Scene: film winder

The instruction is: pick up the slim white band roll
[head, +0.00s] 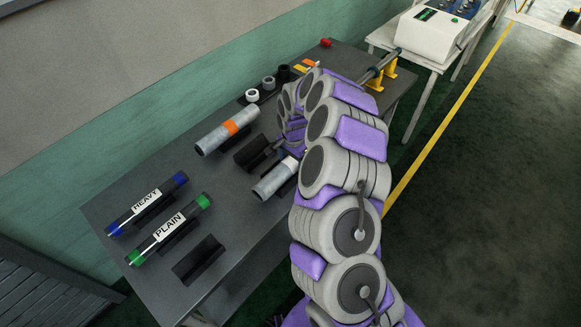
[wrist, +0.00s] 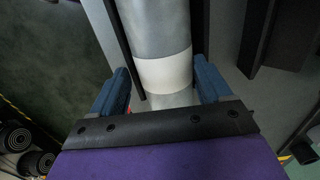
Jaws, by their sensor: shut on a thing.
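The slim white band roll (head: 272,182) is a grey cylinder lying on the dark table, partly hidden by my arm in the head view. In the wrist view the roll (wrist: 155,30) runs up the picture, with its white band just ahead of the palm. Dark cradle walls (wrist: 200,30) show along both sides of it. My gripper (wrist: 163,82) has a blue finger on each side of the roll by the band and is shut on it. The fingertips are hidden behind my arm in the head view.
A thicker roll with an orange band (head: 228,130) lies behind. Tubes labelled HEAVY (head: 146,204) and PLAIN (head: 169,229) lie at left. Empty dark cradles stand at the front (head: 198,259) and beside the roll (head: 252,153). Small rings (head: 252,95) and a metal shaft on yellow stands (head: 388,68) are at the back.

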